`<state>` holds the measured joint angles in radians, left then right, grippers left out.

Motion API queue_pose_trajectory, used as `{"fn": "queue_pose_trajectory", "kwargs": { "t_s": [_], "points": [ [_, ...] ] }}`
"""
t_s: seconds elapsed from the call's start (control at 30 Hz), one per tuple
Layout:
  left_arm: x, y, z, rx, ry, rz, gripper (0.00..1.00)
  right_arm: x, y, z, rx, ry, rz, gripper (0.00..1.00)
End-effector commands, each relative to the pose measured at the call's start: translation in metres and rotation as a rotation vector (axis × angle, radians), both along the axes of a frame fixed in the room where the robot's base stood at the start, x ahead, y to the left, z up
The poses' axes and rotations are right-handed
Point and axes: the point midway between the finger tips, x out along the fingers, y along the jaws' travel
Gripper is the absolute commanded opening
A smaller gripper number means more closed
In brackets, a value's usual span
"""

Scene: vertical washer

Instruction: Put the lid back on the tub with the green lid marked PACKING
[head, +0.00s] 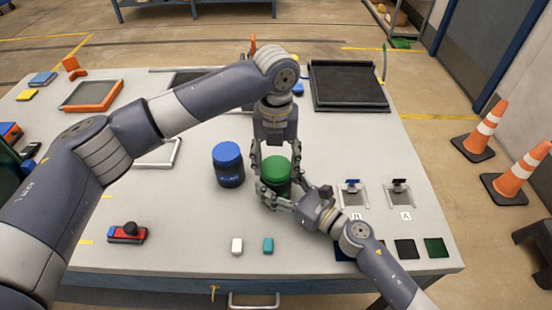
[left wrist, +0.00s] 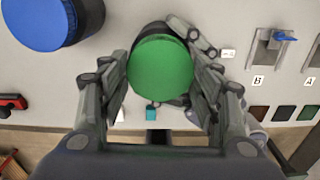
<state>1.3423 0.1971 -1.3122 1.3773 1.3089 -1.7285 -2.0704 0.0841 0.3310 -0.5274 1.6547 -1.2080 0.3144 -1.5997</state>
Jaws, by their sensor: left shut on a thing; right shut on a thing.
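The green lid (head: 274,164) sits on top of the dark tub (head: 281,187) near the middle of the table. My left gripper (head: 277,174) comes down from above and is shut on the green lid. The lid shows between its fingers in the left wrist view (left wrist: 160,75). My right gripper (head: 272,194) comes from the lower right and is shut around the tub's body, below the lid. Much of the tub is hidden by the fingers. I cannot read the PACKING mark or tell whether the lid is fully seated.
A blue-lidded tub (head: 229,165) stands close on the left. A white block (head: 237,246) and a teal block (head: 268,245) lie in front. Switches A (head: 399,192) and B (head: 352,193) are at the right. A black tray (head: 347,86) lies at the back right.

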Motion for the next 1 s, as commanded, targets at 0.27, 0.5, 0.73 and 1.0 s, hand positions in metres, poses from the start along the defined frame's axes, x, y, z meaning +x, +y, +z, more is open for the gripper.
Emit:
{"fn": "queue_pose_trajectory", "kwargs": {
  "t_s": [0.27, 0.5, 0.73, 1.0],
  "points": [
    [0.0002, -0.0001, -0.0058, 0.000, -0.001, 0.000, 0.51, -0.0001, 0.0000, -0.0004, 0.000, 0.001, 0.000, 0.20],
    [0.0003, 0.0001, -0.0061, 0.000, -0.001, -0.093, 0.51, -0.0002, 0.0001, -0.0005, 0.000, 0.001, 0.000, 0.00],
    [0.0007, 0.0010, -0.0062, 0.000, -0.001, -0.480, 0.51, -0.0002, 0.0001, -0.0006, 0.000, 0.001, 0.000, 0.00],
    [0.0012, 0.0015, -0.0062, -0.001, -0.001, -0.813, 0.51, -0.0002, -0.0001, -0.0006, 0.000, 0.001, 0.000, 0.00]
  ]
}}
